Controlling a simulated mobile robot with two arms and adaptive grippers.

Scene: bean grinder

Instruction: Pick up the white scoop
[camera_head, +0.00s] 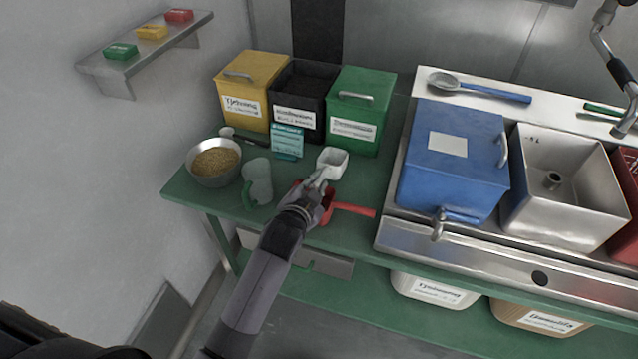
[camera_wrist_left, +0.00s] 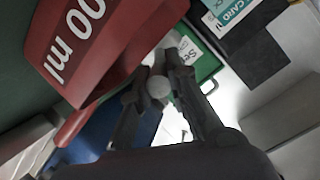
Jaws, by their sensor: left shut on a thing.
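The white scoop (camera_head: 333,161) is at the middle of the green counter in the head view, its square cup pointing away from me. My left gripper (camera_head: 316,183) is shut on its handle, at the near side of the cup. In the left wrist view the rounded white handle end (camera_wrist_left: 158,87) shows between the two fingers (camera_wrist_left: 155,80). The cup is hidden there. I cannot tell whether the scoop touches the counter. My right gripper is not in view.
A red scoop (camera_head: 353,209) lies right beside my left gripper, and its large red cup (camera_wrist_left: 95,45) is close in the wrist view. A clear jug (camera_head: 258,178) and a grain bowl (camera_head: 215,162) stand left. Yellow, black and green (camera_head: 361,110) bins stand behind; a blue container (camera_head: 452,165) is right.

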